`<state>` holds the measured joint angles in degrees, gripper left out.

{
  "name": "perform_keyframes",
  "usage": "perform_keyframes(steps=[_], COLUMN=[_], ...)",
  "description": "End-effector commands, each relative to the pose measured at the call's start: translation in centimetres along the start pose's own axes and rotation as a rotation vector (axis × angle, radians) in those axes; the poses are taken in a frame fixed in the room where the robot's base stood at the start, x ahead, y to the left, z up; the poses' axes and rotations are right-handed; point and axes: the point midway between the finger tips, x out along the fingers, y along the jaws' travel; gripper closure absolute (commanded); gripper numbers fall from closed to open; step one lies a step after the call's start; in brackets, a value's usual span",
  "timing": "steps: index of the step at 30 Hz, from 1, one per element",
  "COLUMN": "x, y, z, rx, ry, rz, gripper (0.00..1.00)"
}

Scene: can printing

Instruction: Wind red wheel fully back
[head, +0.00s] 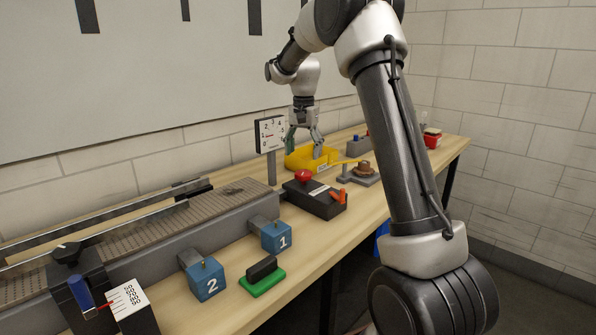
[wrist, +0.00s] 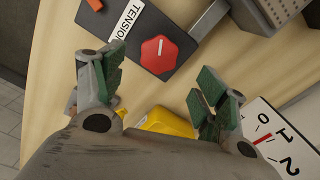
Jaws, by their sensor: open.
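The red wheel (wrist: 160,54) is a lobed knob with a white mark, on top of a dark box (wrist: 190,20) labelled TENSION. It also shows in the head view (head: 303,175). My gripper (wrist: 160,80) is open and empty. In the wrist view, the wheel lies beyond the gap between the green-padded fingers, apart from both. In the head view, my gripper (head: 303,143) hangs behind the box, over the yellow bin. A white dial (wrist: 278,140) with a red needle stands to the right in the wrist view; the needle points near 1.
A yellow bin (head: 296,163) stands behind the box. An orange lever (head: 342,197) sits at the box's right end. A grey stand with a brown piece (head: 365,168) is to the right. A conveyor (head: 150,228) and blue blocks 1 (head: 276,238) and 2 (head: 204,280) are to the left.

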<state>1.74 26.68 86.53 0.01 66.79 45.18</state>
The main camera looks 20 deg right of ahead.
Motion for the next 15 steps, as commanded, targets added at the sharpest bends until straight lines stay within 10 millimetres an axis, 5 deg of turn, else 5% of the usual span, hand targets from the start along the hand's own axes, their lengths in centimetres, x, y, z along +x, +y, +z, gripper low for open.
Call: perform_keyframes(steps=[9, 15], x=[5.2, 6.9], y=[0.1, 0.1], z=[0.1, 0.0], rx=[-0.002, -0.003], ry=[-0.002, 0.0], rz=[0.002, 0.001], gripper=[0.28, 0.28])
